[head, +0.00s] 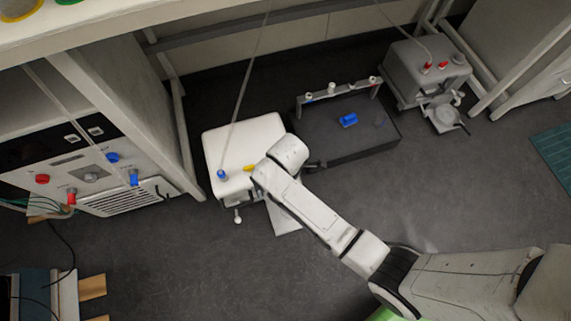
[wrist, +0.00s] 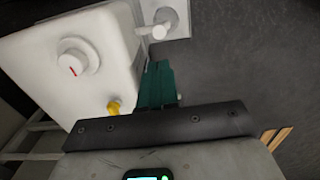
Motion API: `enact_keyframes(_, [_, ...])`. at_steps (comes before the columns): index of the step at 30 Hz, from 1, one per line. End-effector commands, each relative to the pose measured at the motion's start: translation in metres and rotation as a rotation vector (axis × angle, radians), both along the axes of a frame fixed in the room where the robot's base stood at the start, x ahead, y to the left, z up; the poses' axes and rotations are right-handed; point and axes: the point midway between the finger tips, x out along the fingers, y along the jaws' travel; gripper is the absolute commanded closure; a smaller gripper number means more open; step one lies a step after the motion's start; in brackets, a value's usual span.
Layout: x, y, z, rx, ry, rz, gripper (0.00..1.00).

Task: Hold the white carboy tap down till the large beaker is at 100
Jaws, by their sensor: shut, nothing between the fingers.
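The white carboy (head: 225,147) stands on the floor at the centre left, with a blue fitting and a yellow fitting on top. A white ball-ended knob (head: 238,219) sticks out at its front. In the wrist view the carboy (wrist: 105,40) fills the left, and its white tap (wrist: 158,31) sticks out at the top. A round grey-white vessel (wrist: 172,16), seemingly the beaker, stands beside it on a pale plate; its level cannot be read. My gripper (wrist: 158,68) has its teal fingers shut and empty, beside the carboy and apart from the tap. My arm hides it in the head view.
A dark box (head: 350,133) with a blue fitting stands to the right. A cabinet with red and blue knobs (head: 90,172) is at the left. The dark floor in front is mostly clear.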

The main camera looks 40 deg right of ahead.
Motion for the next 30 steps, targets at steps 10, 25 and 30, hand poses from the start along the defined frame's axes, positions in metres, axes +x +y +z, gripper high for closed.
enact_keyframes(10, [0.000,0.000,-0.019,0.000,0.001,-0.002,1.00])
enact_keyframes(25, [0.001,-0.001,-0.114,-0.001,0.001,-0.003,1.00])
enact_keyframes(30, [0.001,-0.001,-0.133,0.000,0.000,-0.003,1.00])
